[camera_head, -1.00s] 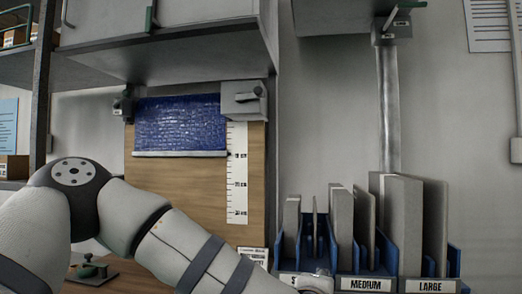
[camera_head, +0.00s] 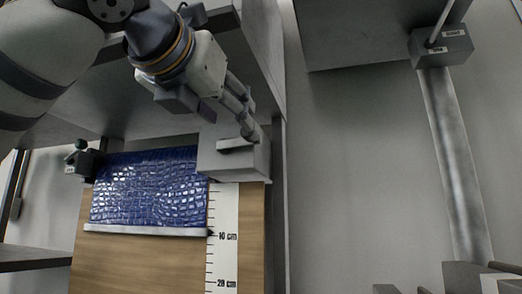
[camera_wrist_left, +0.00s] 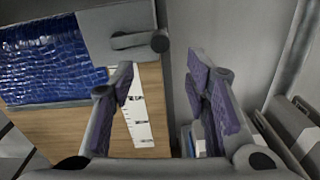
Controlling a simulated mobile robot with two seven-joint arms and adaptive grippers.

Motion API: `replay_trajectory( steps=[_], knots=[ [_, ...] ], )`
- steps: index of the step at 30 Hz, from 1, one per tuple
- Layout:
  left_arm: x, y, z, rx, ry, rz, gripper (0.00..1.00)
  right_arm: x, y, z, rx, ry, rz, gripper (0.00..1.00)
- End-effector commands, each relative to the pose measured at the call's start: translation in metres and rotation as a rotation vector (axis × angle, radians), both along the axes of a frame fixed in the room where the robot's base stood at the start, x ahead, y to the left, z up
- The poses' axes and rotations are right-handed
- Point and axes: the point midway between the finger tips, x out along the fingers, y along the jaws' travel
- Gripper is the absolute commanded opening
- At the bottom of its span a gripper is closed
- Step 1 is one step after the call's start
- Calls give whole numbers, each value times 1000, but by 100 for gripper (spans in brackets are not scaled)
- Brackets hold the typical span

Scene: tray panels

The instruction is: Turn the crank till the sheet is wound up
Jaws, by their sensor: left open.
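The blue crinkled sheet (camera_head: 150,190) hangs from its roller over a wooden board, with a pale bar (camera_head: 145,230) along its lower edge. The bar's pointer is near the 10 cm mark of the white scale (camera_head: 223,240). A grey crank box (camera_head: 235,165) sits at the sheet's upper right. The crank arm (camera_wrist_left: 132,41) and its dark round knob (camera_wrist_left: 160,41) show in the left wrist view. My left gripper (camera_head: 245,122) is at the crank box in the head view. In the wrist view, its purple-padded fingers (camera_wrist_left: 162,88) are apart, with the knob beyond them. Contact cannot be told.
A grey shelf (camera_head: 205,75) overhangs the board. A metal post (camera_head: 455,165) with a labelled box (camera_head: 440,47) stands at the right. Part of the panel rack (camera_head: 465,277) shows at the lower right. The wall between board and post is clear.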

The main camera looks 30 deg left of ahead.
Motion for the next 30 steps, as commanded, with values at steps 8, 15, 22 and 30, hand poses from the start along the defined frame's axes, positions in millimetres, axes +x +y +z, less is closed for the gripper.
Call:
replay_trajectory(
  steps=[8, 15, 22, 30],
  knots=[
    [56, 13, 0, 2, 1, 3, 43, -1, 0, 1, -1, 3, -1, 0],
    [104, 24, -1, 1, 0, 1, 43, -1, 0, 0, 0, 2, -1, 0],
    [115, 26, 0, 5, -3, 1, 43, -1, 0, 1, 0, 1, -1, 0],
    [115, 26, 0, 4, -2, 1, 16, -1, 0, 1, 0, 1, -1, 0]
  ],
)
